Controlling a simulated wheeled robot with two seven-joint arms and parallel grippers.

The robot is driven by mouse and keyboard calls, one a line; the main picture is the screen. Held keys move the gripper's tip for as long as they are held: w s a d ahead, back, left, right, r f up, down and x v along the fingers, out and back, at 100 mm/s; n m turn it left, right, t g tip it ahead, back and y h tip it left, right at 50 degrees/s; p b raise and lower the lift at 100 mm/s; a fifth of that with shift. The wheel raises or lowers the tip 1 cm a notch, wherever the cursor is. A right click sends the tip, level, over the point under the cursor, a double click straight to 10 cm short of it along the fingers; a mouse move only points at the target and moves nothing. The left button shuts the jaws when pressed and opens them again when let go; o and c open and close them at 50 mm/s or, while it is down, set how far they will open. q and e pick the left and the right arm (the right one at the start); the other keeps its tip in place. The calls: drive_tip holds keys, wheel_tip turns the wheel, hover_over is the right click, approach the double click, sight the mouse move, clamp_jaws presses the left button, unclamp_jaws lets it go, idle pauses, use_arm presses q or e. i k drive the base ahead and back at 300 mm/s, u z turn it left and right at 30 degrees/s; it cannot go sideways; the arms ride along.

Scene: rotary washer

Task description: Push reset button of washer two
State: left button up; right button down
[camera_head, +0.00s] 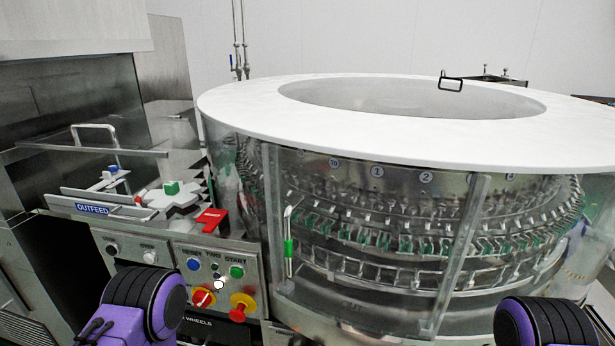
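The washer control panel (222,260) is at the lower left of the rotary washer (420,230). Its label appears to read RESET TWO START. A blue button (193,264) sits under the word RESET, and a green button (236,271) sits under START. A white button (218,285) is between and below them. A red-and-yellow switch (203,298) and a red-and-yellow knob (242,306) are lower down. Purple and black parts of my two arms show at the bottom left and bottom right. Neither gripper's fingertips can be made out.
A second panel (145,250) with small knobs is just left. Above it are an OUTFEED sign (92,209), a red block (210,220) and a metal tray. My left arm part appears close below the panels.

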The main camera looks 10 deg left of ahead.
sight(192, 264)
drive_tip(key=u, duration=1)
